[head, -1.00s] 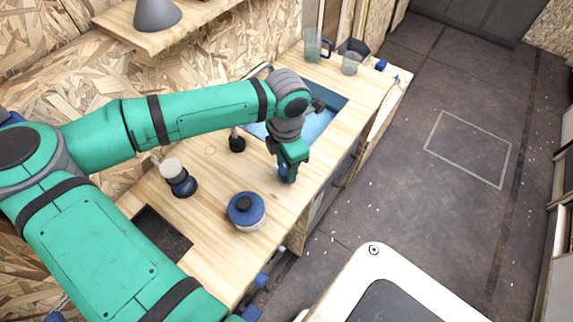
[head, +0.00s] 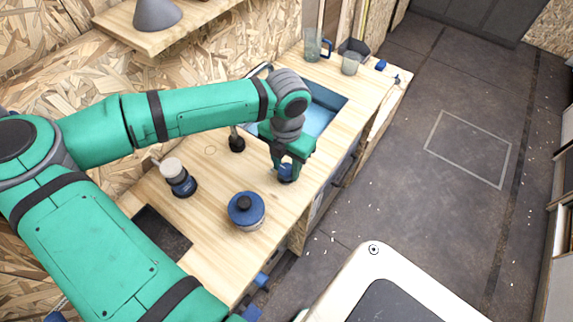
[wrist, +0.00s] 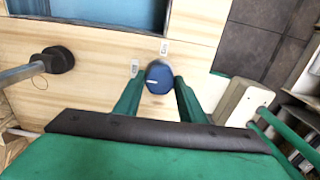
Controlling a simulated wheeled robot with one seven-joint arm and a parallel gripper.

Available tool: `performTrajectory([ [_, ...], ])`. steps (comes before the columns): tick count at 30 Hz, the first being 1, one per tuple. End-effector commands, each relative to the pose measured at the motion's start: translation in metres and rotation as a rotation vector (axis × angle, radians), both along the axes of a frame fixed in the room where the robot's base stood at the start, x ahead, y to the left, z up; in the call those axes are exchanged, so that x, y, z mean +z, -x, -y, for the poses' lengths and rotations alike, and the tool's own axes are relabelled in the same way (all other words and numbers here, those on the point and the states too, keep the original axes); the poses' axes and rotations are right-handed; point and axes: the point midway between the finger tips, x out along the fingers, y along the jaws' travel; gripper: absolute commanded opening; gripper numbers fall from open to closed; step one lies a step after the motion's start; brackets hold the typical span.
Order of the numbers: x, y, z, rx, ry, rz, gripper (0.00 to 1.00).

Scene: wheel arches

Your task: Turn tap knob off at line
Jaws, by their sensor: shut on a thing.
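The tap knob (wrist: 159,76) is a round blue knob on the wooden counter, with a pale line across its top. In the head view the knob (head: 286,171) shows partly under my gripper (head: 285,169). In the wrist view my gripper (wrist: 160,88) has its two green fingers on either side of the knob, shut on it. Small white marked labels lie on the counter by the knob, one at its upper right (wrist: 164,47) and one at its upper left (wrist: 134,68). The tap (wrist: 55,62) has a dark round base left of the knob.
A blue sink (head: 325,112) is set into the counter behind my gripper. A blue-lidded pot (head: 246,210) and a dark jar with a pale top (head: 178,177) stand nearer. Glass cups (head: 315,45) stand at the far end. The counter's right edge drops to the floor.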

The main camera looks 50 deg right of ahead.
Motion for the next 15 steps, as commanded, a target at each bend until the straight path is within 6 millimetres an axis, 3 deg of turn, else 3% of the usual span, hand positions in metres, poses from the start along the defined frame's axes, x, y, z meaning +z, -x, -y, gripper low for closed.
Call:
performTrajectory([
  [9,0.0003,0.0007,0.0014,0.001,0.004,-0.002,0.14],
  [10,0.0003,0.0007,0.0014,0.001,0.004,-0.002,0.44],
  [11,0.0003,0.0007,0.0014,0.001,0.004,-0.002,0.51],
  [12,0.0003,0.0006,0.0012,0.001,0.003,-0.002,0.55],
  [15,0.0002,0.0003,0.0008,0.001,0.003,-0.001,0.55],
])
